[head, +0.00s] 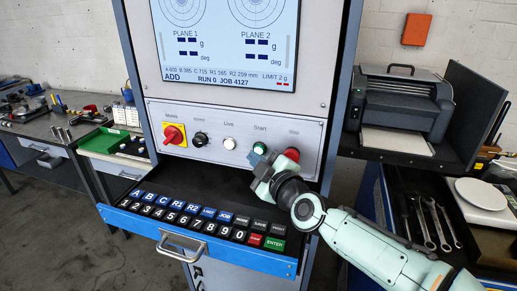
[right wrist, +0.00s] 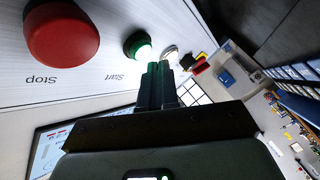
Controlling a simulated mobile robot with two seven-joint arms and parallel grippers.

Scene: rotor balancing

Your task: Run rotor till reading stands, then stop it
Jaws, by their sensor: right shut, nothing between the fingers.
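The balancer's screen (head: 226,40) shows dashes for grams and degrees under PLANE 1 and PLANE 2, with "RUN 0 JOB 4127" below. My right gripper (head: 262,162) is shut and empty, its tips close to the green Start button (head: 260,148). In the right wrist view the shut fingers (right wrist: 156,72) point toward the glowing Start button (right wrist: 137,44); I cannot tell whether they touch it. The red Stop button (head: 292,154) is just right of the gripper, and large in the right wrist view (right wrist: 62,33). The rotor and my left gripper are not in view.
The panel also has a white Live light (head: 229,143), a black knob (head: 200,139) and a red-yellow mains switch (head: 174,135). A keyboard drawer (head: 130,221) juts out below. A printer (head: 400,105) stands right, above wrenches (head: 428,222). A workbench (head: 60,130) is left.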

